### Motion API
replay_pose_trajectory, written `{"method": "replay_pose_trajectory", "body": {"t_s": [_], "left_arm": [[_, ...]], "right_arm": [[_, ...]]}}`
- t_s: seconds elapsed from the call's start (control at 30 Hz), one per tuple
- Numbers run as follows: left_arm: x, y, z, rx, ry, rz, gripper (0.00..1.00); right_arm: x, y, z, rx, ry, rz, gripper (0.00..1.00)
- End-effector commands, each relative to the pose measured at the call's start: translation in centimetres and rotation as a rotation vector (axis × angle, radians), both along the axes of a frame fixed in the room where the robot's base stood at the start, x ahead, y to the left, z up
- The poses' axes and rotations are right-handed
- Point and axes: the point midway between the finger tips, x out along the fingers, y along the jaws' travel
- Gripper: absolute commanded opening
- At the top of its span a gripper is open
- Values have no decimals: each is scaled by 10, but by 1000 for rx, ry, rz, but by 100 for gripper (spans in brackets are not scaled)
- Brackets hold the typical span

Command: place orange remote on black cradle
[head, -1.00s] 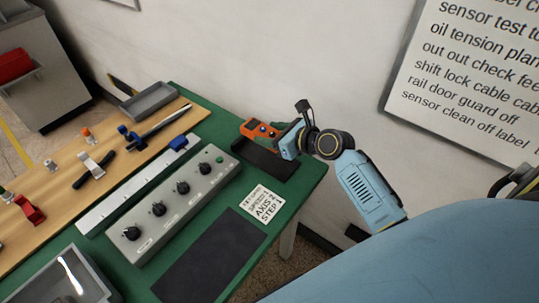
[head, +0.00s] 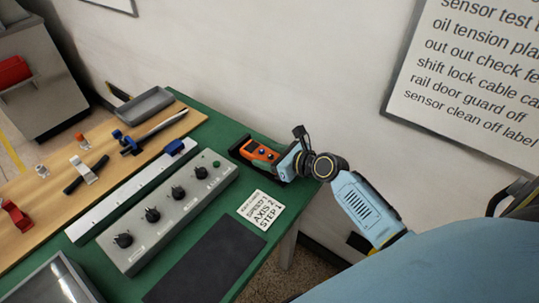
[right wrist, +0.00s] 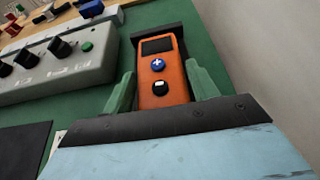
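The orange remote (head: 262,155), with a dark screen and round buttons, is at the black cradle (head: 237,150) on the far right corner of the green bench. In the right wrist view the remote (right wrist: 161,75) lies lengthwise within the cradle's outline, the black cradle end (right wrist: 158,32) showing beyond it. Whether it rests fully on the cradle floor is hard to tell. My right gripper (head: 283,161) is at the remote's near end. My left gripper is out of view.
A grey control box (head: 170,212) with several black knobs stands left of the cradle. A printed card (head: 261,209) and dark mat (head: 203,262) lie nearer. A wooden board (head: 100,175) with tools and a grey tray (head: 146,104) are farther left. A wall rises behind the bench.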

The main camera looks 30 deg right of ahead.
Motion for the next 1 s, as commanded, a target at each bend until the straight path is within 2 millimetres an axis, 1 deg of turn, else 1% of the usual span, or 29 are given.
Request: {"method": "replay_pose_trajectory", "body": {"t_s": [0.03,0.1,0.37,0.47,0.57,0.67,0.9,1.0], "left_arm": [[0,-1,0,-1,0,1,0],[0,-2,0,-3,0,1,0],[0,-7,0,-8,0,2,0],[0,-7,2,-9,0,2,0],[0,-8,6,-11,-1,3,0],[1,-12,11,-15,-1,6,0],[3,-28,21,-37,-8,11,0],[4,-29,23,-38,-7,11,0]], "right_arm": [[0,0,1,0,0,0,66],[0,0,1,0,0,0,74],[0,0,1,0,-1,0,74],[-1,0,5,0,0,1,74],[-13,-5,10,0,2,0,74],[-30,-12,18,-1,2,0,74],[-74,-30,37,-1,3,1,74],[-87,-36,43,0,2,1,74]]}}
